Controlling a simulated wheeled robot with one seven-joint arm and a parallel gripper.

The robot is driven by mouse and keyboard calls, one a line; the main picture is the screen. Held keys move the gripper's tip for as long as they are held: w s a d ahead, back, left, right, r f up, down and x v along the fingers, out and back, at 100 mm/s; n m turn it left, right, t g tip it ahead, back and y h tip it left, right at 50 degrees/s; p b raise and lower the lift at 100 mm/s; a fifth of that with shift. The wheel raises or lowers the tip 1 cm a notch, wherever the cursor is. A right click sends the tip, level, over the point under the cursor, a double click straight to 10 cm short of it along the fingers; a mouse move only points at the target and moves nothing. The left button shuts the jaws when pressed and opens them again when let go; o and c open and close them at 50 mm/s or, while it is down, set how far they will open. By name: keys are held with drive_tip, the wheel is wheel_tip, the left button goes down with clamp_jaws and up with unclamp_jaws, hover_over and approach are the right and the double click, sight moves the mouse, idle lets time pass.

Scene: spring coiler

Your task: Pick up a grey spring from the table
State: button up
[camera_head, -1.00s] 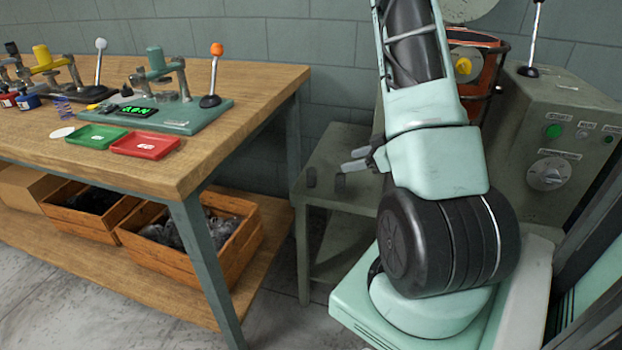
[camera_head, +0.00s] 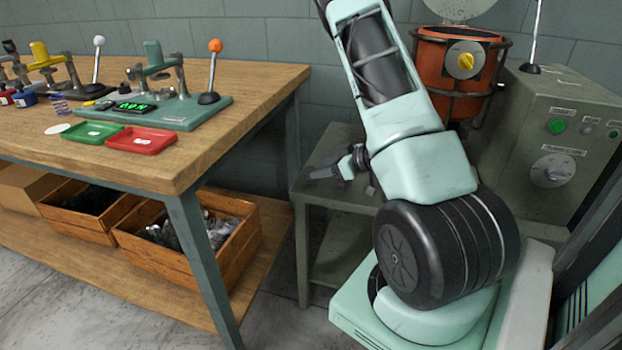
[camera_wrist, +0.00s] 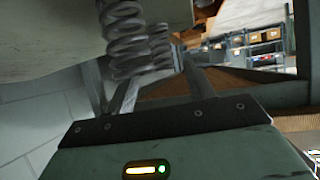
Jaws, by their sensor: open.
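Two grey coil springs show close up in the wrist view, one nearer (camera_wrist: 124,38) and one just behind it (camera_wrist: 159,48). They stand on the pale grey-green top of the small table (camera_wrist: 40,30), which appears upside down there. My gripper (camera_wrist: 155,75) is open, its fingers reaching toward the springs. No clear grip on either spring shows. In the head view my gripper (camera_head: 330,172) is low over the small grey-green table (camera_head: 335,202). The springs are hard to make out there beside the dark fingers.
A wooden workbench (camera_head: 235,85) with coloured trays and lever presses stands to the left, with spring crates (camera_head: 245,245) on its lower shelf. An orange tub (camera_head: 440,75) and a grey control box (camera_head: 575,120) stand behind my arm.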

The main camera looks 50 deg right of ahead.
sight(314, 169)
drive_tip(key=x, duration=0.2)
drive_tip(key=b+x, duration=0.1)
drive_tip(key=x, duration=0.1)
drive_tip(key=shift+w+a, duration=0.3)
drive_tip(key=shift+w, duration=0.1)
drive_tip(key=c, duration=1.1)
drive_tip(key=shift+o, duration=0.2)
